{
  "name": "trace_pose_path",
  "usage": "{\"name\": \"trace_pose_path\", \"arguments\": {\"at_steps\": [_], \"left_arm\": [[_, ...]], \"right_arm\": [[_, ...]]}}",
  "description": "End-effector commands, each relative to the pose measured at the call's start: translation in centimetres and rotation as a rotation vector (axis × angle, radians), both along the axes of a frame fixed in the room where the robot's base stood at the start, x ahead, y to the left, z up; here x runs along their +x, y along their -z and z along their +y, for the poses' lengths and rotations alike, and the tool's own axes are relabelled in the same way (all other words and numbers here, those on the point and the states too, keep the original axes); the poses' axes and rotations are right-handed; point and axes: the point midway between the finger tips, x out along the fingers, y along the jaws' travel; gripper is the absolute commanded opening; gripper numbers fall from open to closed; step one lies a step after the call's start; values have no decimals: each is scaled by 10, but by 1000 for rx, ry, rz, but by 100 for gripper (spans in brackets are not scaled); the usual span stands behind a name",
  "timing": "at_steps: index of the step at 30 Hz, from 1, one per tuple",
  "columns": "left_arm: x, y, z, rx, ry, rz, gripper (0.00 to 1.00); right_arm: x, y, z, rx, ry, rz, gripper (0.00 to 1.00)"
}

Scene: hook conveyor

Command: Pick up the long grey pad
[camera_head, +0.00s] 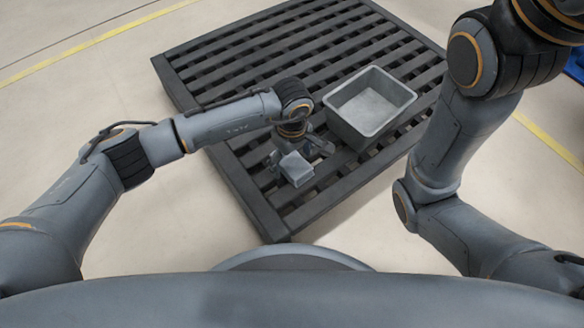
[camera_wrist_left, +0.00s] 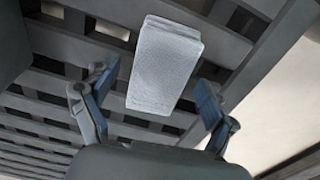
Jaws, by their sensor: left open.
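The long grey pad (camera_head: 297,169) is a light grey block on the dark slatted pallet, in the middle of the head view. In the left wrist view the pad (camera_wrist_left: 165,62) shows from above, apart from both fingers, with a rough, pale top. My left gripper (camera_head: 302,152) is above the pallet right by the pad. In the left wrist view my left gripper (camera_wrist_left: 155,92) is open, with one blue-padded finger on each side of the pad's near end. Nothing is held. My right gripper is not in view; only its arm shows at the right.
The dark slatted pallet (camera_head: 253,203) lies on a pale floor. A grey open bin (camera_head: 334,121) stands on it, right of the pad and close to my left gripper. Bare slats surround the pad. A yellow line (camera_head: 545,136) crosses the floor at right.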

Motion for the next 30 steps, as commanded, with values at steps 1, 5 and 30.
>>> {"name": "trace_pose_path", "arguments": {"at_steps": [1,5,30], "left_arm": [[0,7,0,-1,0,0,85],[0,8,-1,-1,0,0,85],[0,2,0,-1,0,-1,27]], "right_arm": [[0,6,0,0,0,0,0],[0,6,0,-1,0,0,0],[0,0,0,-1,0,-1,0]]}}
